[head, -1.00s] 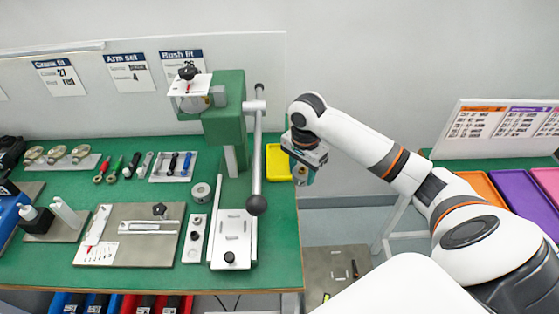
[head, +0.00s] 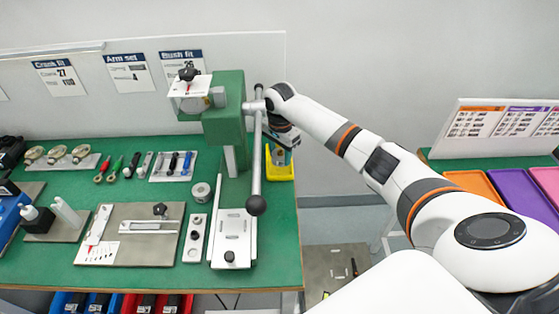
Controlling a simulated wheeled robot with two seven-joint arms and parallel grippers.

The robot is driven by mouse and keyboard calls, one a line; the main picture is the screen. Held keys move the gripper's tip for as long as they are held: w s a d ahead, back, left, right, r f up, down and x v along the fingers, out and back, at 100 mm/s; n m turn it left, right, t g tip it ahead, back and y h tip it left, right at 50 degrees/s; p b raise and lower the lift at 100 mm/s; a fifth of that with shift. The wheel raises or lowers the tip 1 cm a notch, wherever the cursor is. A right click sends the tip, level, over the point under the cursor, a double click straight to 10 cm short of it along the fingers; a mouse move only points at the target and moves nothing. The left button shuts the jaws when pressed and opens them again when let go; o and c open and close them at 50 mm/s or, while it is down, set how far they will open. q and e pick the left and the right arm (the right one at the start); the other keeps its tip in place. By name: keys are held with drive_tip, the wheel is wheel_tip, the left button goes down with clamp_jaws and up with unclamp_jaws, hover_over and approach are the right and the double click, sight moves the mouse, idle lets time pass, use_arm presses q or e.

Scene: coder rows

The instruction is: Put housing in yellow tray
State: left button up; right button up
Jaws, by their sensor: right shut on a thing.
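The yellow tray (head: 284,173) stands at the right edge of the green bench, behind and to the right of the press lever. My right gripper (head: 279,156) is over the tray, pointing down. It is shut on a grey housing (head: 279,162), which is mostly hidden by the gripper and the lever. I cannot tell whether the housing touches the tray floor. My left gripper is not in view.
The green press (head: 223,120) with its upright lever (head: 257,160) stands just left of my right gripper. Fixtures and tools lie on the green bench (head: 270,240). Orange (head: 475,184) and purple (head: 522,190) trays are at the right.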

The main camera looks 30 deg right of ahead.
sight(280, 161)
drive_tip(key=shift+w+f, duration=0.15)
drive_tip(key=shift+f, duration=0.85)
drive_tip(key=shift+w+f, duration=0.1)
drive_tip(key=shift+f, duration=0.85)
drive_tip(key=o, duration=0.8)
drive_tip(key=shift+f, duration=0.1)
drive_tip(key=shift+c, duration=0.2)
wheel_tip(280, 161, up, 12)
drive_tip(key=shift+r, duration=0.15)
